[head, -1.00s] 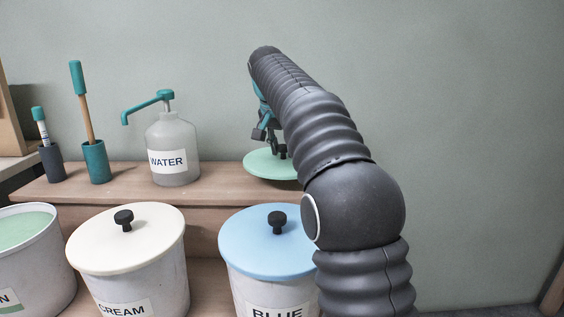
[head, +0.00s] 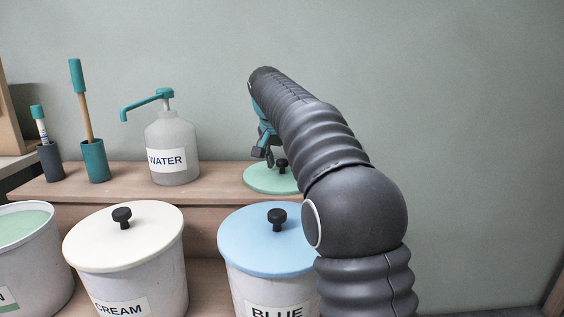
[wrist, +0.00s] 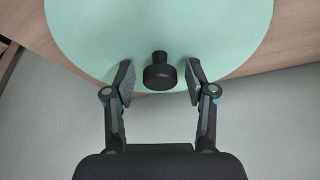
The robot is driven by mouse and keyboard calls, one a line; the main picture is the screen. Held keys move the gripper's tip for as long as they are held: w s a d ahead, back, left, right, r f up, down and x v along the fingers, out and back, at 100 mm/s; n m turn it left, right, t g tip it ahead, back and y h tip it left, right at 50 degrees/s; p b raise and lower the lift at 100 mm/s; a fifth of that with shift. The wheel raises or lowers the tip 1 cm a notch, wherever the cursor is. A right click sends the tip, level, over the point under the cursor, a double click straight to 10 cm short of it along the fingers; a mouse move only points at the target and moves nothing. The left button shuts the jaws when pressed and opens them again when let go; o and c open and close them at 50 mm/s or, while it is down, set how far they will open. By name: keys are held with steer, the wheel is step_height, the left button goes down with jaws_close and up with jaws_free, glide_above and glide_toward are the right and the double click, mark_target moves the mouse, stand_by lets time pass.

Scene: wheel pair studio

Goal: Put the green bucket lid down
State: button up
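The green bucket lid (head: 262,180) lies flat on the raised wooden shelf, right of the water bottle; my arm hides its right part. In the wrist view the pale green lid (wrist: 100,30) fills the top, with its black knob (wrist: 160,74) upright near its edge. My gripper (wrist: 160,82) is open, one finger on each side of the knob with a visible gap to both. In the head view my gripper (head: 268,155) is at the lid's knob, partly behind my arm. The green bucket (head: 25,225) stands open at the far left, showing green contents.
The water pump bottle (head: 172,148) stands on the shelf left of the lid. Two holders with tools, one teal (head: 95,160) and one dark (head: 51,160), stand further left. The cream bucket (head: 125,240) and blue bucket (head: 265,245) stand lidded in front. The wall is close behind the shelf.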

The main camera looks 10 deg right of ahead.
steer(key=p+v, duration=0.3)
steer(key=v, duration=0.9)
steer(key=shift+r+p, duration=0.2)
steer(key=shift+p, duration=0.1)
steer(key=shift+d, duration=0.15)
